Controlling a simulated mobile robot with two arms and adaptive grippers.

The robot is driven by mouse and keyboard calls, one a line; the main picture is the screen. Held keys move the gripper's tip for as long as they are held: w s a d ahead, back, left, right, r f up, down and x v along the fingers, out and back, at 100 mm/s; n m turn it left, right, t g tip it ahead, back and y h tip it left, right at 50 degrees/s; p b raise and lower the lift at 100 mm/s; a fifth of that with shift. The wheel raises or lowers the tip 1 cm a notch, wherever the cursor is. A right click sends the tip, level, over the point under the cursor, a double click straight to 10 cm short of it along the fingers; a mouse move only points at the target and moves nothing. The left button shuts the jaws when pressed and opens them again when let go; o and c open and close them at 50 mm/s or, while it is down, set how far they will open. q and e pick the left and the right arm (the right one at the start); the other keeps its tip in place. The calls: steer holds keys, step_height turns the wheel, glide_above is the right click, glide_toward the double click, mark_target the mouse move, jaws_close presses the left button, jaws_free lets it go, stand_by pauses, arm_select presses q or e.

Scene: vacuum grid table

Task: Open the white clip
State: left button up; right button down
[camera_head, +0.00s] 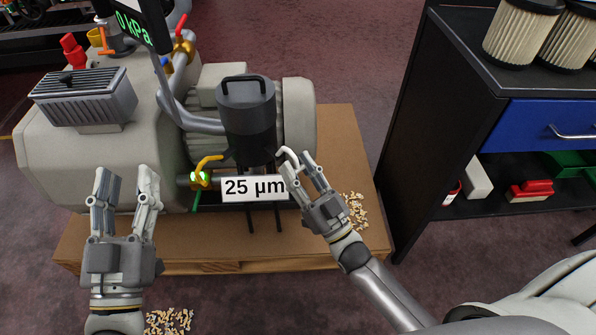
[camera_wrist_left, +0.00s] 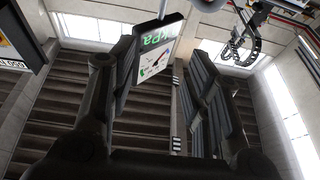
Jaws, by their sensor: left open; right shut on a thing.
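The white clip (camera_head: 289,154) shows as a small curved white piece at the lower right of the dark filter canister (camera_head: 247,108). My right gripper (camera_head: 302,166) is at the clip, with its fingers shut on it; the fingers hide part of it. How far the clip is open cannot be told. My left gripper (camera_head: 126,178) is open and empty, pointing up in front of the pump's left part, apart from the clip. Its open fingers also show in the left wrist view (camera_wrist_left: 163,85), where the clip is not visible.
The beige pump (camera_head: 90,160) stands on a wooden pallet (camera_head: 350,125). A pressure display (camera_head: 136,25) hangs above. A dark cabinet (camera_head: 425,120) stands at right. Loose pellets (camera_head: 355,210) lie on the pallet.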

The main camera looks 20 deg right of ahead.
arm_select(q)
steer(key=shift+s+r+t+h, duration=0.15)
steer(key=shift+s+r+t, duration=0.15)
steer(key=shift+r, duration=0.2)
steer(key=shift+s+r+t+h, duration=0.15)
steer(key=shift+r+t, duration=0.2)
steer(key=shift+r, duration=0.2)
steer(key=shift+s+r+t+h, duration=0.1)
steer(key=shift+s+r+t, duration=0.2)
steer(key=shift+r, duration=0.2)
arm_select(e)
steer(key=shift+f, duration=0.1)
steer(key=c, duration=0.9)
jaws_free()
steer(key=shift+d, duration=0.1)
arm_select(q)
steer(key=shift+d, duration=0.1)
arm_select(e)
steer(key=v, duration=1.2)
arm_select(q)
steer(key=shift+w, duration=0.1)
arm_select(e)
steer(key=shift+w+f, duration=0.1)
steer(key=shift+f, duration=0.05)
